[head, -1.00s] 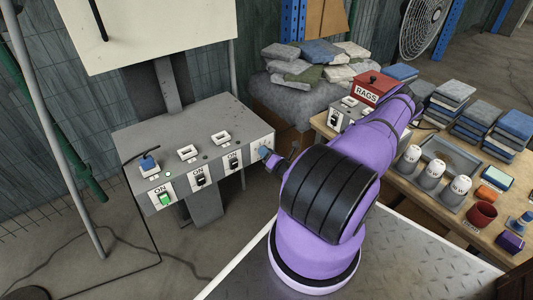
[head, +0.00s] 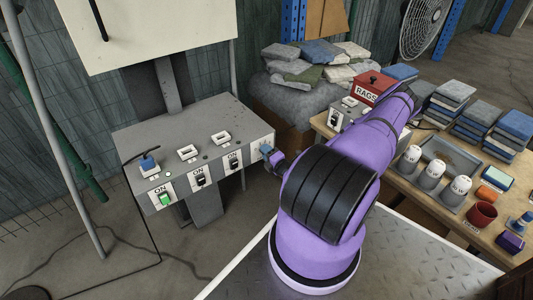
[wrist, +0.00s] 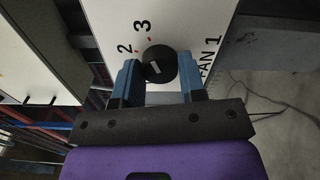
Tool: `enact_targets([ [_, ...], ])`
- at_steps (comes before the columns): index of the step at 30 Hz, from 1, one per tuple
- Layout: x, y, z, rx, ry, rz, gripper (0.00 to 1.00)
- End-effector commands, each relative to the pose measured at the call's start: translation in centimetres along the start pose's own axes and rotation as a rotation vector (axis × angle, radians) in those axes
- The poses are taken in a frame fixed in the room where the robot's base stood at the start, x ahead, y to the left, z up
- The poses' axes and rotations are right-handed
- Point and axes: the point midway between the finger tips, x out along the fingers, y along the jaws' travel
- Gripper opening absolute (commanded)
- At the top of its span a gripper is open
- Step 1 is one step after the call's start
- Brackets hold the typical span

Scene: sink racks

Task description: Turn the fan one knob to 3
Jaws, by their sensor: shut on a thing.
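The fan one knob (wrist: 162,60) is a round black dial with a short pale mark, on a white plate marked "FAN 1" in the wrist view. The numbers 2 and 3 stand beyond it, each with a small orange tick. The mark leans toward the left side, but I cannot tell exactly which number it points at. My gripper (wrist: 158,73) has its blue fingers on either side of the knob, shut on it. In the head view my gripper (head: 270,154) is at the right end of the grey control box (head: 225,115); the knob is hidden there.
The box's front carries a green switch (head: 165,198) and black switches (head: 200,180) marked ON. A blue-topped control (head: 148,162) stands on its left. A bench (head: 410,205) with cups, a red RAGS box (head: 371,89) and stacked cloths is at right.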

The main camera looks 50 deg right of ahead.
Motion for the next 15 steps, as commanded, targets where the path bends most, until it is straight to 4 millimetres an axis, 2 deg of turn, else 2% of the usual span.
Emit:
enact_targets([
  [13,-0.09,-0.12,0.02,0.011,0.000,-0.003,0.14],
  [14,-0.09,-0.12,0.02,0.011,0.000,-0.003,0.40],
  [15,-0.09,-0.12,0.01,0.011,0.000,-0.003,0.49],
])
